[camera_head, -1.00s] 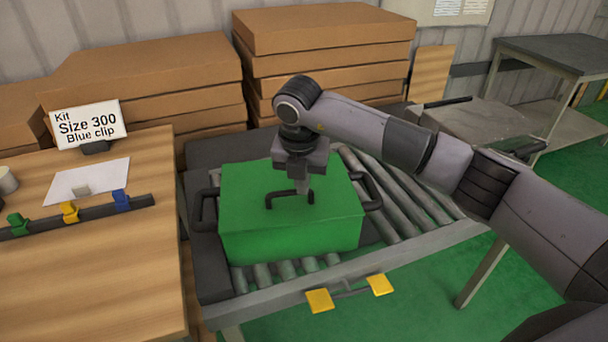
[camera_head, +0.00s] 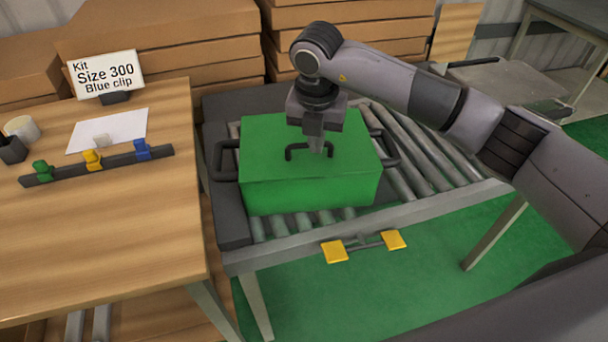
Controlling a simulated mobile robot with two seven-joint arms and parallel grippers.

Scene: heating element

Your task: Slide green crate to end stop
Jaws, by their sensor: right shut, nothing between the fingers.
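The green crate (camera_head: 310,192) sits upright on the roller conveyor (camera_head: 425,160), at its left end. A dark grey end stop (camera_head: 231,218) runs along the conveyor's left end. The crate's left side is close beside it, and its left handle reaches over it; I cannot tell if crate and stop touch. My right gripper (camera_head: 316,148) is shut and empty, pointing down at the crate's top by the right end of the top handle. My left gripper is not in view.
A wooden table (camera_head: 110,240) stands left of the conveyor, with a sign (camera_head: 107,75), a paper sheet and a rail of coloured clips. Cardboard boxes (camera_head: 165,45) are stacked behind. Yellow pedals (camera_head: 335,251) stick out at the front. The rollers right of the crate are clear.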

